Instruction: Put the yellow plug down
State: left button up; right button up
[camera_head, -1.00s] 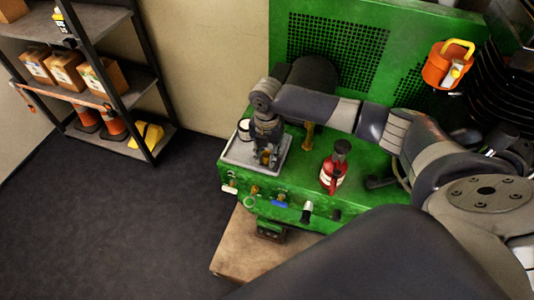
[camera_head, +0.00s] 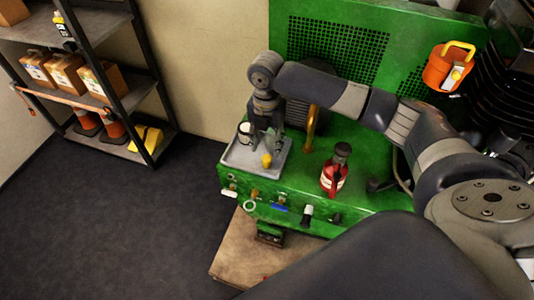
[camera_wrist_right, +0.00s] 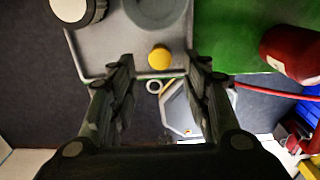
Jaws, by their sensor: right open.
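The yellow plug (camera_head: 266,160) stands on the grey tray (camera_head: 240,158) on top of the green machine. In the right wrist view the plug (camera_wrist_right: 160,58) shows as a round yellow top near the tray's edge, ahead of and between my fingertips. My right gripper (camera_head: 268,138) is open and empty above the tray, its fingers apart and clear of the plug in the right wrist view (camera_wrist_right: 160,75). My left gripper is not in view.
A white-and-black container (camera_head: 244,133) stands on the tray's left part. A red bottle (camera_head: 334,172) stands to the right on the green machine (camera_head: 375,195). Valves and handles line the machine's front. A shelf (camera_head: 110,100) with boxes and cones stands at left.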

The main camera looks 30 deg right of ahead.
aim_at(267, 157)
jog(key=shift+r, duration=2.35)
